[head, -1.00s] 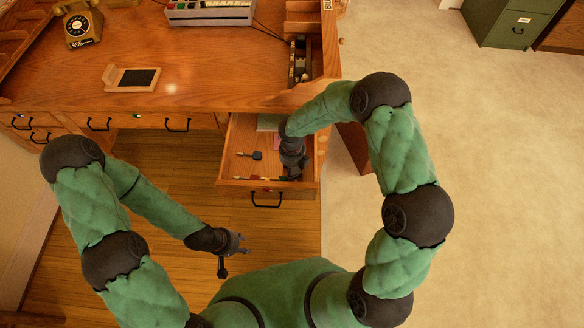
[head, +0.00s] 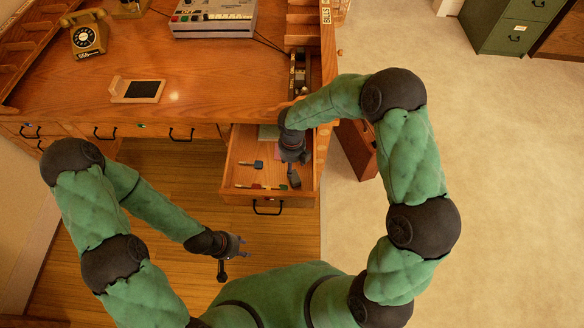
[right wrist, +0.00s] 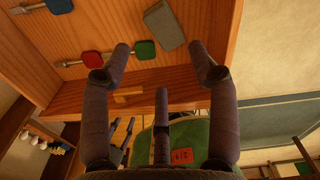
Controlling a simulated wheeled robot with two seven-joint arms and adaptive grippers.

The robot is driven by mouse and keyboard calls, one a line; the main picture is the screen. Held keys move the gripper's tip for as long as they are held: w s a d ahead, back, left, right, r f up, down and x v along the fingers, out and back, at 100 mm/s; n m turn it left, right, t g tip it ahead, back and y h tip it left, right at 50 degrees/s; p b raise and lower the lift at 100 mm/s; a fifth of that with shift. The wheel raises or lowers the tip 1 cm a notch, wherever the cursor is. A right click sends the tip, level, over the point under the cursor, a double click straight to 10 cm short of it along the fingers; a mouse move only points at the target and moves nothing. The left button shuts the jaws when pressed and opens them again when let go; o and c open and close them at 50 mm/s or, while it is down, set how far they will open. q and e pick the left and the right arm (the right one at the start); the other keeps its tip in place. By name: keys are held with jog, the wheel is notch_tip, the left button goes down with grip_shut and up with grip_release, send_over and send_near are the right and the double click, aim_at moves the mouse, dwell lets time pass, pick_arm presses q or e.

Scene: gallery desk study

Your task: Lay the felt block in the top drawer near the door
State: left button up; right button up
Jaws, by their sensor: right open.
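The felt block (head: 294,179) is a small dark grey slab. It lies on the floor of the open wooden drawer (head: 227,178), by its front right corner. The right wrist view shows the block (right wrist: 164,25) lying flat, apart from my fingers. My right gripper (head: 292,156) is over the drawer, just behind the block in the head view; its spread fingers are empty in the right wrist view (right wrist: 160,50).
A blue-tagged key (right wrist: 58,6), a red-tagged key (right wrist: 92,59) and a green tag (right wrist: 145,49) lie in the drawer beside the block. The desk top (head: 220,85) holds a telephone (head: 87,37) and a machine (head: 214,16).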

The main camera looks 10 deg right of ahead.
jog(key=shift+r+p, duration=0.35)
jog(key=shift+r, duration=1.1)
